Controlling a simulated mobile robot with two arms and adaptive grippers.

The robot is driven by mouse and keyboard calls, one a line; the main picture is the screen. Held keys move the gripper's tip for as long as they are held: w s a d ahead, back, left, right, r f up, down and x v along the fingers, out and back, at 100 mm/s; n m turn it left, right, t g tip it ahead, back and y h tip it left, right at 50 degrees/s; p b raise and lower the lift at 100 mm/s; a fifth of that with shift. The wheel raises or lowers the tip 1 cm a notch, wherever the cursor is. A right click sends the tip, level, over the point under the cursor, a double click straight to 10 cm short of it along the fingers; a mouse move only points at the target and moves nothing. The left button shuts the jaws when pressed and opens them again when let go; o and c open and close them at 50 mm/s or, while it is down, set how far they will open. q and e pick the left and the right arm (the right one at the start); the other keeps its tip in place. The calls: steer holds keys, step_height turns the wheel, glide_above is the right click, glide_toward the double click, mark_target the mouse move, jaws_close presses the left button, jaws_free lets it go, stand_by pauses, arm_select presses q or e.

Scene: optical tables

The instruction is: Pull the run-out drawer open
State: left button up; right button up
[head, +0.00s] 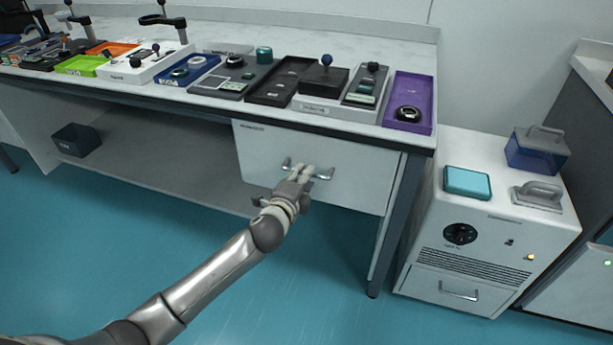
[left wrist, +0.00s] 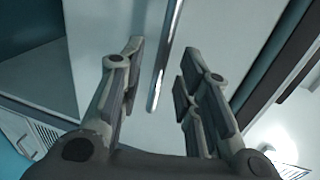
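The run-out drawer (head: 352,184) is a white front under the right end of the long bench, and it appears shut. Its horizontal metal bar handle (head: 323,175) is partly hidden by my left gripper (head: 302,172). In the left wrist view the handle (left wrist: 162,75) runs up between the two spread fingers of the left gripper (left wrist: 160,85), with a gap on each side. The left gripper is open and not closed on the handle. The right gripper is not in view.
The bench top (head: 215,45) carries trays and tools, including a purple tray (head: 424,88) at its right end. A dark bench leg (head: 397,222) stands right of the drawer. A white cabinet (head: 465,275) stands farther right. The blue floor before the drawer is clear.

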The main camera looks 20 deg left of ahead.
arm_select(q)
steer(key=shift+x, duration=1.5)
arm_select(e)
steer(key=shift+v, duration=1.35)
arm_select(q)
jaws_close()
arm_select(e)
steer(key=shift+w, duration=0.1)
